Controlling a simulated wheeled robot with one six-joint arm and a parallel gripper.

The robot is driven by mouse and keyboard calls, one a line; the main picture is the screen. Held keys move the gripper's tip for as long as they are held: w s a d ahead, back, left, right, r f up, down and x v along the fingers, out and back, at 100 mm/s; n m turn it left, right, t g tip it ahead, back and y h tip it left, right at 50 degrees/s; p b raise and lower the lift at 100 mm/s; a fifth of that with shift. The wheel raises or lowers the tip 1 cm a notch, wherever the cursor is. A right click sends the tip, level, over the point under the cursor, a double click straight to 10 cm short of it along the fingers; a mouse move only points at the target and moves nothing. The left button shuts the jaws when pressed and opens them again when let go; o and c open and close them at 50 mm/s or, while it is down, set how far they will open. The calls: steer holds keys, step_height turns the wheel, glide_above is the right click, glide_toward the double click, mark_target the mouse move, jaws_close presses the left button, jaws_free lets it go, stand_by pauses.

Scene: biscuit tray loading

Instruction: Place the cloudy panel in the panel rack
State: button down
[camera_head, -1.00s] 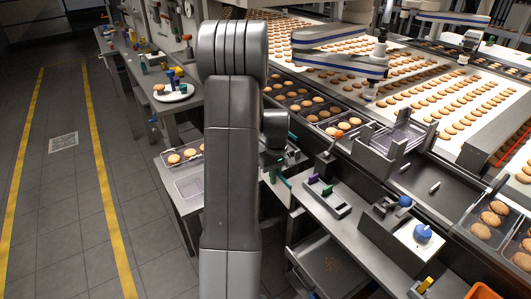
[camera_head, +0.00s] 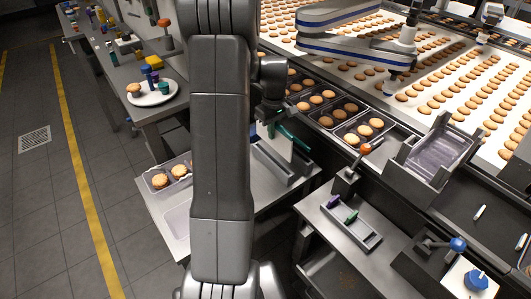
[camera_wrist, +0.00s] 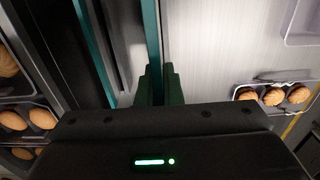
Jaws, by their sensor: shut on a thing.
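My gripper (camera_wrist: 155,88), with dark green fingers, is shut on a thin panel, seen edge-on as a teal strip (camera_wrist: 151,40) in the wrist view. In the head view, my gripper (camera_head: 268,112) is partly hidden by my arm, and a pale, whitish panel (camera_head: 277,143) hangs just below it; this looks like the cloudy panel. A grey slotted rack (camera_head: 268,163) lies under and beside it on the bench. A teal-edged strip (camera_head: 294,139) stands close to the right. I cannot tell whether the held panel touches the rack.
A clear tray with biscuits (camera_head: 150,181) lies left on the metal bench (camera_head: 152,208). Biscuit trays (camera_head: 340,107) line the conveyor at right. A small grey holder (camera_head: 371,236) with purple and green pieces stands at front right. An orange-knobbed lever (camera_head: 364,149) rises nearby.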

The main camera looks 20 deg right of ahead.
mark_target(273, 146)
steer(key=shift+w+f, duration=0.25)
step_height(273, 146, down, 10)
steer(key=shift+r+p, duration=0.25)
steer(key=shift+p, duration=0.5)
